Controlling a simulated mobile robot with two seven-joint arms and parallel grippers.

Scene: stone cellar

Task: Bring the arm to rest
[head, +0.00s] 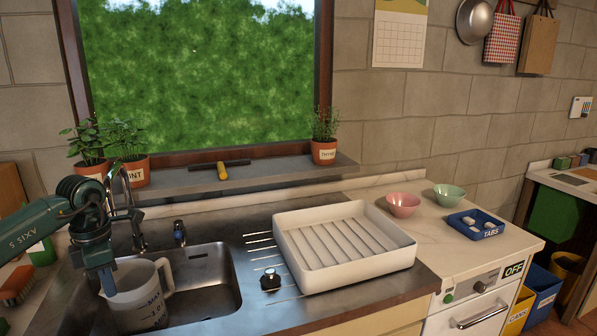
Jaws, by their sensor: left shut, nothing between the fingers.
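My left arm comes in from the left edge, dark green with "AXIS 5" on it. My left gripper (107,284) points down at the left side of the sink, its fingers together with nothing between them. It overlaps the left rim of a clear measuring jug (143,300) in the picture. I cannot tell whether it touches the jug or is over its opening. The jug stands upright in the sink (215,290), its handle to the right. My right gripper is not in view.
A white ribbed tray (400,258) stands right of the sink. Beyond it are a pink bowl (402,205), a green bowl (449,197) and a blue "TABS" tray (475,224). The tap (135,215) rises close to my left arm. Potted herbs stand on the window sill (275,172).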

